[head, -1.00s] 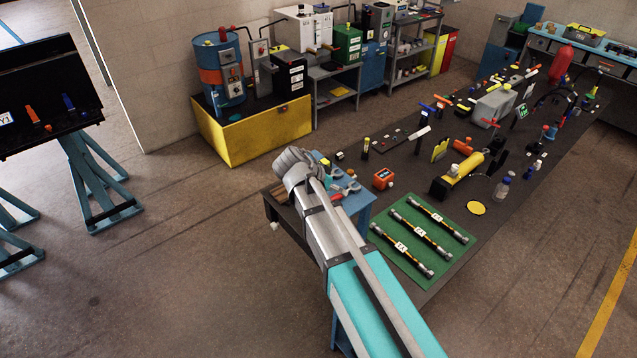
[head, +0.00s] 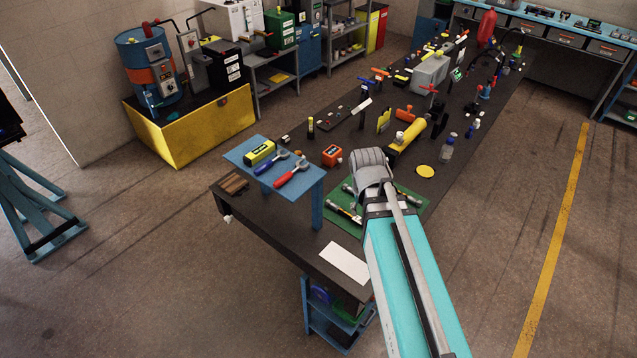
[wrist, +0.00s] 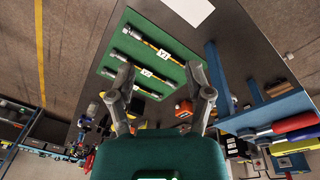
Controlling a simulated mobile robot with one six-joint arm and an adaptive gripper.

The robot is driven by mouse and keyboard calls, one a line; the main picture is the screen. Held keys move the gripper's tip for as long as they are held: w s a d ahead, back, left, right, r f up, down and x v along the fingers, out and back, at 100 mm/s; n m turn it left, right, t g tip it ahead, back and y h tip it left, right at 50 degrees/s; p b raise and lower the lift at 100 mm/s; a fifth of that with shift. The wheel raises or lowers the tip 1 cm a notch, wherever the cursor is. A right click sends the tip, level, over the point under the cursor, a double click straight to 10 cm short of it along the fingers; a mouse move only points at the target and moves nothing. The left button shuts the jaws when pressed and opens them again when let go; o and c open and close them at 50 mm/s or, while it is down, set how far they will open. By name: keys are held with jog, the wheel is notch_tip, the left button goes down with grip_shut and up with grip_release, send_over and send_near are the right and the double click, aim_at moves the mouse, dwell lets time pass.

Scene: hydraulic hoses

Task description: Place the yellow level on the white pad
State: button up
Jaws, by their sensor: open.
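The yellow level (head: 260,152) lies on a small raised blue shelf (head: 238,158) at the near left end of the dark table. It shows partly at the right edge of the wrist view (wrist: 291,147). The white pad (head: 345,263) lies flat and bare at the table's near edge; the wrist view shows part of it at the top (wrist: 186,9). My gripper (wrist: 160,74) is open and empty above the green mat (wrist: 110,62), away from the level and the pad. In the head view my arm hides its fingers.
Red-handled (head: 292,172) and blue-handled tools lie beside the level on the shelf. Several hoses lie on the green mat. An orange box (head: 332,155) stands right of the shelf. Many fittings and tools crowd the table farther back.

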jog(key=s+d+f+b, duration=0.1)
jog(key=s+f+b, duration=0.1)
jog(key=f+b, duration=0.6)
jog(key=s+d+f+y+b, duration=0.1)
jog(key=s+f+b, duration=0.1)
jog(key=f+b, duration=0.6)
jog(key=shift+f+n+g, duration=0.3)
jog(key=shift+f, duration=0.65)
jog(key=shift+c, duration=0.6)
jog(key=shift+a, duration=0.1)
